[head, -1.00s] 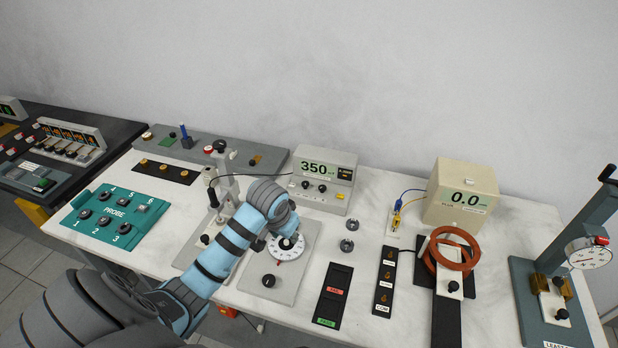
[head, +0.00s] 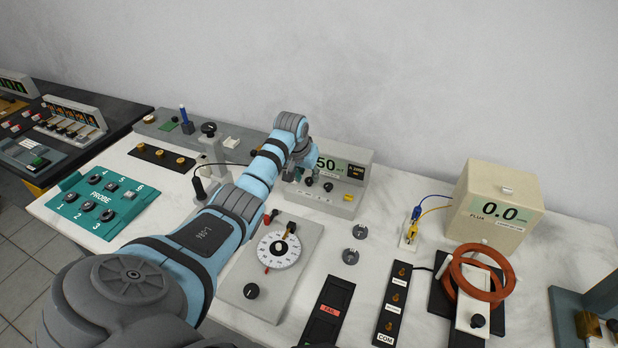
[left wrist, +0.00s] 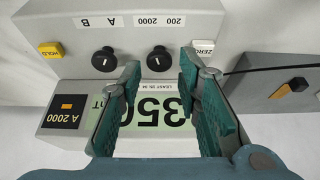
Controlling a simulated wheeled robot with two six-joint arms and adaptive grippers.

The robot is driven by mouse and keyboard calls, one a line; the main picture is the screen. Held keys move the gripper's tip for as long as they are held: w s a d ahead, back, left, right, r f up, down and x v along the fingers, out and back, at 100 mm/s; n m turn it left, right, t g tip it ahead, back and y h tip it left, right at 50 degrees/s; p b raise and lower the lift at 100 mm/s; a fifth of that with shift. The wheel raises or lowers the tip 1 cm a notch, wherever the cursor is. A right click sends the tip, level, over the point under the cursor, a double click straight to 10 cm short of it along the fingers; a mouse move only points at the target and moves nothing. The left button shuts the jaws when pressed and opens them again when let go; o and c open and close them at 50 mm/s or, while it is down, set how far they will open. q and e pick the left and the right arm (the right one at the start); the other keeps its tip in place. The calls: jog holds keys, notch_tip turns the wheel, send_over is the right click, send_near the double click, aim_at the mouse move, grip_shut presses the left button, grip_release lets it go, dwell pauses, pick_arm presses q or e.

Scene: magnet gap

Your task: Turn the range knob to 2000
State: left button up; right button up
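The grey meter box (head: 343,172) stands at the back of the table, its display partly hidden by my arm in the head view. In the left wrist view its display reads 350 (left wrist: 163,108), upside down. The range knob (left wrist: 160,58), black with a white pointer line, has the label "200 2000" beside it; in the head view it is the left knob (head: 309,181). A second black knob (left wrist: 104,59) is marked A and B. My left gripper (left wrist: 160,68) is open, its teal pads apart; the range knob lies between and just beyond the fingertips. It also shows in the head view (head: 301,172).
A white ZERO button (left wrist: 202,48) and a yellow HOLD button (left wrist: 50,50) flank the knobs. A small screen (left wrist: 63,114) on the meter reads A 2000. A dial plate (head: 272,265) lies in front, and a cream flux box (head: 497,203) stands to the right.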

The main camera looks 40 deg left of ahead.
pick_arm(q)
jog(key=shift+x, duration=1.05)
jog(key=shift+s+d+r, duration=0.1)
jog(key=shift+s+r, duration=0.05)
jog(key=shift+r, duration=0.05)
grip_shut()
jog(key=n+p, duration=0.2)
jog(key=shift+d+r+y+p, duration=0.25)
jog(key=shift+r+y+p, duration=0.05)
jog(key=shift+r, duration=0.05)
jog(key=shift+f+n+g, duration=0.2)
jog(key=shift+n+g, duration=0.1)
jog(key=shift+n, duration=0.2)
jog(key=shift+a+f+y, duration=0.1)
jog(key=shift+f+y, duration=0.05)
jog(key=shift+y, duration=0.15)
grip_release()
jog(key=shift+w+f, duration=0.1)
jog(key=shift+w, duration=0.1)
pick_arm(e)
jog(key=shift+w+r, duration=0.25)
jog(key=shift+r, duration=0.8)
